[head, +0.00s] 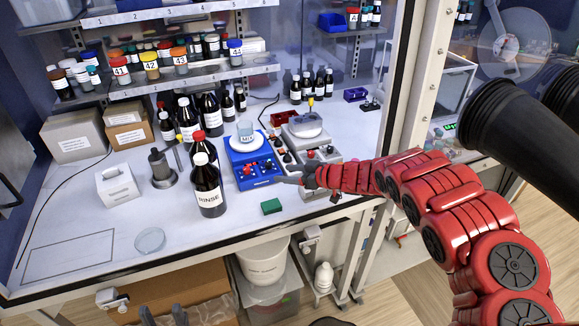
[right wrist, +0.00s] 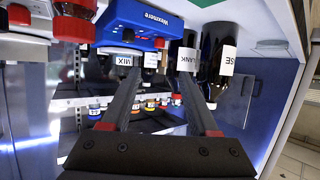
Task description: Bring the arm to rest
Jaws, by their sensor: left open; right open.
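My right arm (head: 440,205) is red and reaches in from the right over the bench. My left gripper (head: 165,314) shows only as two grey fingertips, apart and empty, at the bottom edge, below the bench front.
A tall RINSE bottle (head: 208,188) stands left of the right gripper, with a dark bottle behind it. A green block (head: 271,206) lies near the front edge. A metal frame post (head: 408,75) and black glove ports (head: 500,115) flank my right arm. The bench's front left is mostly clear.

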